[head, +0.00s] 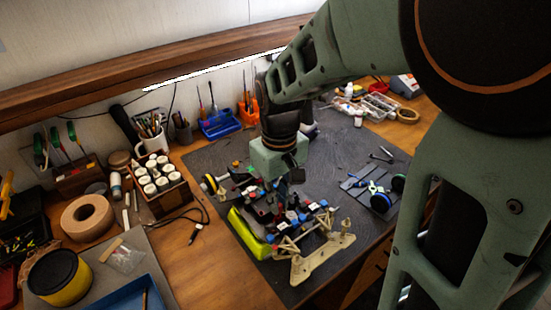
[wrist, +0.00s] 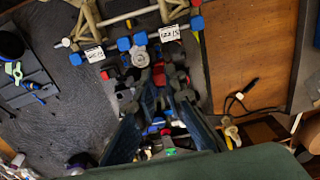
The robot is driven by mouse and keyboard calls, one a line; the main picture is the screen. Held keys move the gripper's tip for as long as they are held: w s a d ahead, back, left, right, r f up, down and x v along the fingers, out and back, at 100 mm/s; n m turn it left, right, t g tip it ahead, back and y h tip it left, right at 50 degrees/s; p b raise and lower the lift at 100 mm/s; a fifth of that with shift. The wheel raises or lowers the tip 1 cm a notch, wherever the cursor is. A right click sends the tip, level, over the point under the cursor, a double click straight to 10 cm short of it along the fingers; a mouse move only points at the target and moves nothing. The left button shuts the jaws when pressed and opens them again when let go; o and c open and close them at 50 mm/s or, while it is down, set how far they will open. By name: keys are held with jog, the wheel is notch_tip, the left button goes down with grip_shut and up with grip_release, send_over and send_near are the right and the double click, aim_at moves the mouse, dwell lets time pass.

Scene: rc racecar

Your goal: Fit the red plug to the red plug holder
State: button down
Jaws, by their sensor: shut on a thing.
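My gripper (head: 283,183) reaches down over the middle of the RC car (head: 295,240) on the dark mat. In the wrist view its two dark fingers (wrist: 166,98) close in around a small part low among the car's parts. A red piece (wrist: 158,73) shows right at the fingertips and looks to be the red plug; the fingers hide part of the grip. Another small red part (wrist: 104,75) sits on the car to the left. I cannot tell for sure which red part is the plug holder.
A lime-yellow body part (head: 248,232) lies beside the car. A box of white jars (head: 158,185), a tape roll (head: 88,217) and a yellow tin (head: 60,277) stand left. The mat's upper left is fairly clear.

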jog(key=shift+f+b, duration=0.65)
jog(key=shift+f, duration=0.25)
jog(key=c, duration=1.9)
grip_release()
jog(key=shift+r, duration=0.1)
notch_tip(320, 180, up, 12)
